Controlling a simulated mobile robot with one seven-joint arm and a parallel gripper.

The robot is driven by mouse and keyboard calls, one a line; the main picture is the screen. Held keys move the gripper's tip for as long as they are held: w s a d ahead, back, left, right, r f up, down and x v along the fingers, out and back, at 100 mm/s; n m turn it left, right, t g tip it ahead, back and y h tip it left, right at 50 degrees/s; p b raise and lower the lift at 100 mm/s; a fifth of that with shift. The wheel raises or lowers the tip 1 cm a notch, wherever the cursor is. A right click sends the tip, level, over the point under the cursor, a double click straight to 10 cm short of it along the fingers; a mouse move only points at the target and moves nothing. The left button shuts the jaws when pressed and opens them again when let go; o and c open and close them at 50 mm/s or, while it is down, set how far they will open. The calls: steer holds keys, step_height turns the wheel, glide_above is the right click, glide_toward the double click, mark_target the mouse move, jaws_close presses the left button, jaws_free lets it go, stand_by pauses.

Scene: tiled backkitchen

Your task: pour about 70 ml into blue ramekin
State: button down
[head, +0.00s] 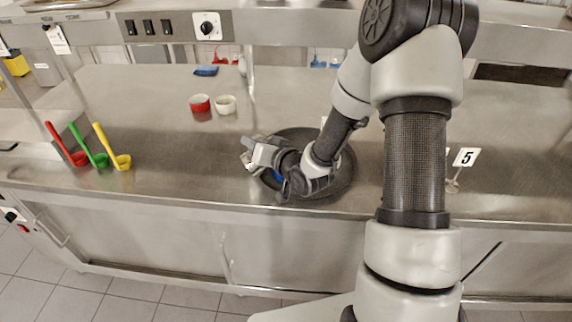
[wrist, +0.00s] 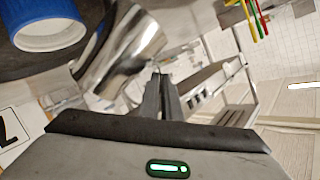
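The blue ramekin (wrist: 48,18) is in the upper left of the wrist view, with a pale inside. In the head view only a small blue part of it (head: 278,179) shows beside my wrist, on the dark round tray (head: 343,178). My gripper (wrist: 162,82) has its fingers close together at a shiny steel vessel (wrist: 128,55), apparently holding it. The vessel looks tilted in the wrist view and is close to the ramekin. I see no liquid stream.
A red ramekin (head: 200,103) and a white ramekin (head: 226,104) stand behind the tray. A number 5 card (head: 466,157) stands at the right. The counter between ladles and tray is clear.

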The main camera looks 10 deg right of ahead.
steer(key=shift+s+a+f+n+b, duration=0.1)
steer(key=shift+a+n+b, duration=0.45)
steer(key=shift+b, duration=0.2)
steer(key=shift+a+n+h, duration=0.1)
steer(key=shift+n+h, duration=0.15)
steer(key=shift+h, duration=0.15)
